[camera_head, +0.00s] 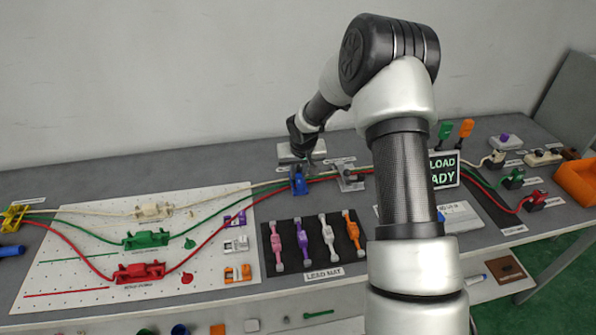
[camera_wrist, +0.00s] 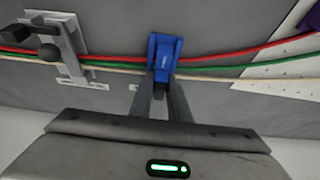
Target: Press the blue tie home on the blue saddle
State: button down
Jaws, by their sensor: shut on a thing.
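The blue tie (camera_wrist: 165,48) and the blue saddle (camera_head: 299,187) show as one blue mass around the cable run, and I cannot tell clearly where one ends and the other begins. In the wrist view the red, green and white cables pass through or under this blue mass. My gripper (camera_wrist: 161,88) is shut on the near end of the blue tie. In the head view my gripper (camera_head: 308,166) is directly above and behind the blue mass, with its fingertips mostly hidden. Whether the tie is fully seated cannot be seen.
A grey metal clamp fixture (camera_head: 348,180) stands just right of the blue mass; it is at the left in the wrist view (camera_wrist: 60,45). A white pegboard (camera_head: 90,245) with cable holders lies left. A dark mat (camera_head: 291,268) with several coloured ties lies in front.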

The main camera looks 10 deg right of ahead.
jog(key=shift+f, duration=0.3)
jog(key=c, duration=1.1)
grip_release()
jog(key=shift+r, duration=0.15)
jog(key=shift+r+p, duration=1.85)
jog(key=shift+r, duration=1.5)
